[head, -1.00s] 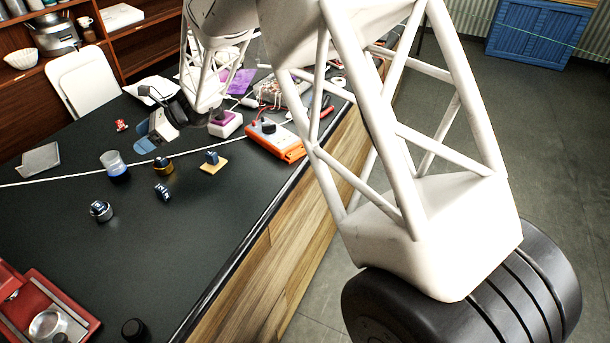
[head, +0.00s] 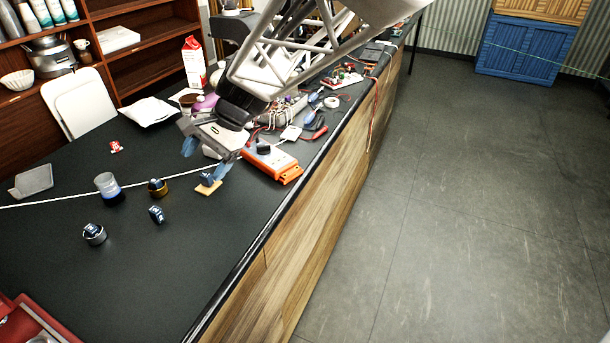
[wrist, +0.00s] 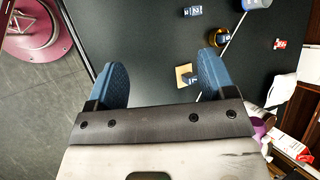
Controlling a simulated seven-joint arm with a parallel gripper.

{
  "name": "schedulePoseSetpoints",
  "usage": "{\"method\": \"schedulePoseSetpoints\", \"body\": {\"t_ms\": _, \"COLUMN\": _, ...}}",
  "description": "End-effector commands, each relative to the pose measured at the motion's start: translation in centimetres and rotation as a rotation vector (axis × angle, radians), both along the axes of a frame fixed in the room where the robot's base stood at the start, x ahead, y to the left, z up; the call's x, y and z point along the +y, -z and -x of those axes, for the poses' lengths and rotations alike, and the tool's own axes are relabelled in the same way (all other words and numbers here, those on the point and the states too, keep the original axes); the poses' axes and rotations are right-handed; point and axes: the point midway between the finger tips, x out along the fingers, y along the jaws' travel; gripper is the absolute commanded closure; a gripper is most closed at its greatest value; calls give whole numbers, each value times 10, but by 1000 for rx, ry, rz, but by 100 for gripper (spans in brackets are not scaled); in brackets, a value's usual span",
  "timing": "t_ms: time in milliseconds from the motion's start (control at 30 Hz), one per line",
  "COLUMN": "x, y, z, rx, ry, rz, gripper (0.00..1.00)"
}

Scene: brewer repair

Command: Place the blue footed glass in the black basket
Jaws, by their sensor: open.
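A glass (head: 107,189) with a clear upper part and a dark blue lower part stands upright on the black worktop, left of my gripper in the head view. In the wrist view only its blue end (wrist: 256,4) shows at the top edge. My gripper (head: 203,168) is open and empty above the worktop, to the right of the glass and well apart from it. I cannot make out a black basket in either current view.
A small wooden plate with a dark block (head: 208,184) is by one fingertip. Several dark block-topped rings, one of them here (head: 93,234), lie near the glass.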

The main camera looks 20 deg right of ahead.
Motion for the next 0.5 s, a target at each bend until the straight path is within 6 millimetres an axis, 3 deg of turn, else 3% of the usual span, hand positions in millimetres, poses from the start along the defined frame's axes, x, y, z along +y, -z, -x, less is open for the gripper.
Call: {"method": "schedulePoseSetpoints", "body": {"t_ms": 500, "x": -107, "y": -12, "z": 139, "rx": -301, "ry": -351, "rz": 381, "gripper": 24}}
